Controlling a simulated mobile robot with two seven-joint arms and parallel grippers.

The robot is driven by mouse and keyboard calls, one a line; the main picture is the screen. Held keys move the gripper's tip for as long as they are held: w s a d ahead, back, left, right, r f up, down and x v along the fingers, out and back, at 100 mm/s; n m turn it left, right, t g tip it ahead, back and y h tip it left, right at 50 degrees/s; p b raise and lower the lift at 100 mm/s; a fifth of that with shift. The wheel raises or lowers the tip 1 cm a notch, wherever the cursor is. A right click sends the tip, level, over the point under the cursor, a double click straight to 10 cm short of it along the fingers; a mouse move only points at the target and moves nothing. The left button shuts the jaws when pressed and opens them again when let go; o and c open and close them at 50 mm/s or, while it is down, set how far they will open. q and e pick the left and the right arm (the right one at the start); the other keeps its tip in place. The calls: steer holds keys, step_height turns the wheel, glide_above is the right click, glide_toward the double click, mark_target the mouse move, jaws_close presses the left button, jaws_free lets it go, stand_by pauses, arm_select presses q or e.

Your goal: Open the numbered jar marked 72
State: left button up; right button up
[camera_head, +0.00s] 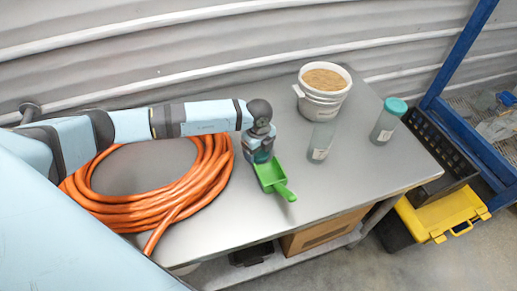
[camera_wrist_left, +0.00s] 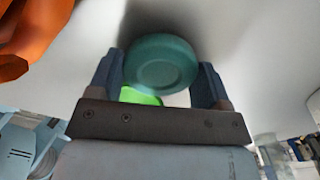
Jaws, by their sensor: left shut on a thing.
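My left gripper (camera_head: 262,155) points down over the table, left of the jars. It is shut on a round teal lid (camera_wrist_left: 160,64), which sits between the fingers in the left wrist view. I cannot tell whether the lid touches the table. A clear jar (camera_head: 321,143) with a white label stands upright in front of the bucket, with no lid on it. Another clear jar (camera_head: 384,129) with a teal lid (camera_head: 396,105) on it stands near the table's right edge. The numbers on the labels are too small to read. My right gripper is not in view.
A green scoop (camera_head: 272,177) lies beside my left gripper. A coiled orange hose (camera_head: 140,207) lies on the table (camera_head: 220,228) to the left. A white bucket (camera_head: 322,108) of tan material stands at the back. Clear tabletop lies in front of the jars.

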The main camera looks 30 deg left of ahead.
arm_select(q)
steer(key=shift+f, duration=0.1)
steer(key=o, duration=1)
steer(key=shift+r, duration=0.6)
step_height(320, 180, up, 11)
steer(key=shift+r+b, duration=0.1)
steer(key=shift+b, duration=1)
